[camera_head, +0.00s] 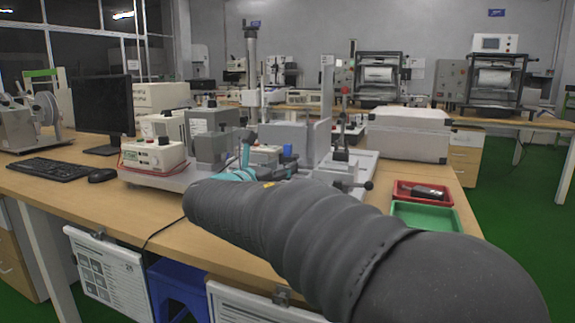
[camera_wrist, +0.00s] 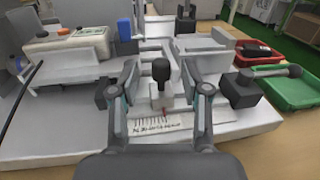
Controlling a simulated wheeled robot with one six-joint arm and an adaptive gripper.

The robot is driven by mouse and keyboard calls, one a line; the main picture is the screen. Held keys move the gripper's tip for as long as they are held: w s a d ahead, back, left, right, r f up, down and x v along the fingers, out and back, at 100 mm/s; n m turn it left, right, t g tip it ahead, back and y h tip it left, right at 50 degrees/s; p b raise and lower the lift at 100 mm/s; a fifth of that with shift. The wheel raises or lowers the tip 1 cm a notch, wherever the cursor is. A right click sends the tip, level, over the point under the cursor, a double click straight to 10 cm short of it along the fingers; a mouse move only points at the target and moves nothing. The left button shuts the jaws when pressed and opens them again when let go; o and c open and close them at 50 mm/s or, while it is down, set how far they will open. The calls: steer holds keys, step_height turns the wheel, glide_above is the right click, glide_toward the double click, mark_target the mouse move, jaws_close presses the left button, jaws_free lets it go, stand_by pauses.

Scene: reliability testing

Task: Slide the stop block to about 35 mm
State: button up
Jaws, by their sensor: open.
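In the wrist view, a small grey block, which looks like the stop block (camera_wrist: 157,95), stands on the pale fixture base. A black round-topped knob (camera_wrist: 161,69) rises at it. A white scale strip (camera_wrist: 158,125) with red marks lies on the near side; its numbers are too small to read. My gripper (camera_wrist: 160,76) is open, one finger on each side of the knob, with visible gaps. Nothing is held. In the head view my dark arm hides most of the gripper and the block.
A black clamp-like part (camera_wrist: 242,88) with a lever stands right of the right finger. A control box (camera_wrist: 70,45) is at the left. Red (camera_head: 420,192) and green (camera_head: 426,217) trays lie at the table's right. A monitor (camera_head: 103,107) and keyboard (camera_head: 60,172) stand left.

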steer(key=shift+x, duration=1.7)
jaws_close()
